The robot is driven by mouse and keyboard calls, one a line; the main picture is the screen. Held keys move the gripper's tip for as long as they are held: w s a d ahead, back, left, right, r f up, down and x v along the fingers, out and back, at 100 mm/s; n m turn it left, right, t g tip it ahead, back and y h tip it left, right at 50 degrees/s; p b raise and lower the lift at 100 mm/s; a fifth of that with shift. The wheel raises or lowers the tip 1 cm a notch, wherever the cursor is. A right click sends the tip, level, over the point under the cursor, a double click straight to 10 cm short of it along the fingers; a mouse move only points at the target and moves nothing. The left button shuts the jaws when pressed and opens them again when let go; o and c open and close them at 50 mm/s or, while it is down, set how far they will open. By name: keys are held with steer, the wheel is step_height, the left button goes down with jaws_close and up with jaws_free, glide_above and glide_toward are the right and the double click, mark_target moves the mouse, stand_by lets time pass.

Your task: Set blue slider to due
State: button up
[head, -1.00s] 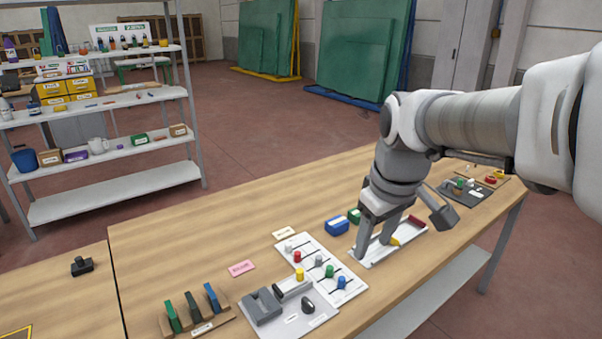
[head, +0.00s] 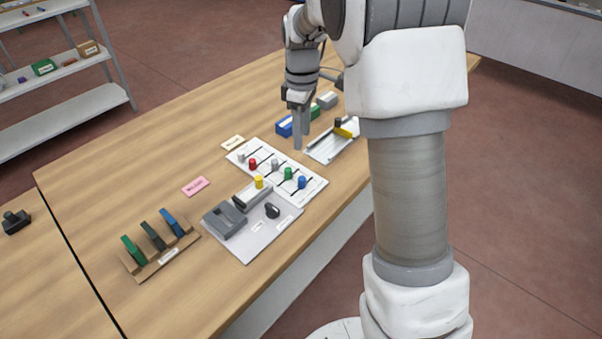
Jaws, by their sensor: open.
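The blue slider (head: 302,182) is a small blue knob at the right end of a row of coloured knobs on the white slider panel (head: 312,199). Each knob sits on a dark slot line; I cannot read the position marks. Beside it are a green knob (head: 288,173), a grey knob (head: 275,164), a red knob (head: 252,163) and a pale knob (head: 241,157). My gripper (head: 298,147) points down, open and empty, beyond the panel's far edge, apart from the blue slider.
A blue box (head: 284,127) and a white tray with a yellow piece (head: 345,132) are close to my gripper. A wooden rack (head: 146,273) stands at left.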

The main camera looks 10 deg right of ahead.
mark_target(302, 178)
step_height(302, 178, down, 14)
steer(key=shift+f+b, duration=0.15)
steer(key=shift+b, duration=0.5)
jaws_close()
stand_by(1.1)
